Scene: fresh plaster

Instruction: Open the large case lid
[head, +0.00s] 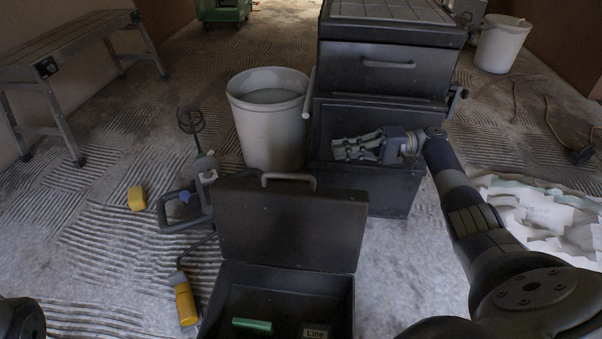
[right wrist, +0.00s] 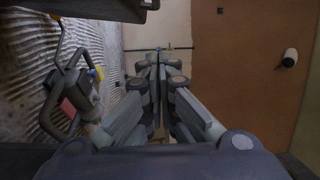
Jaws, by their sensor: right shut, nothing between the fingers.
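A dark grey case (head: 345,305) stands open on the floor at the bottom middle of the head view. Its lid (head: 290,228) stands up at the back, with a light handle (head: 288,179) on its upper edge. A green item (head: 252,325) and a box labelled "Line" (head: 315,332) lie inside. My right gripper (head: 336,149) is shut and empty, pointing left behind and above the lid, in front of the stacked dark boxes. Its closed fingers (right wrist: 156,62) also show in the right wrist view. My left gripper is out of view.
Stacked dark tool boxes (head: 378,70) stand behind the case, beside a white bucket (head: 268,125). A mixer-like tool (head: 188,205), a yellow block (head: 136,198) and a yellow-handled tool (head: 186,302) lie left. Crumpled white sheeting (head: 545,215) lies right.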

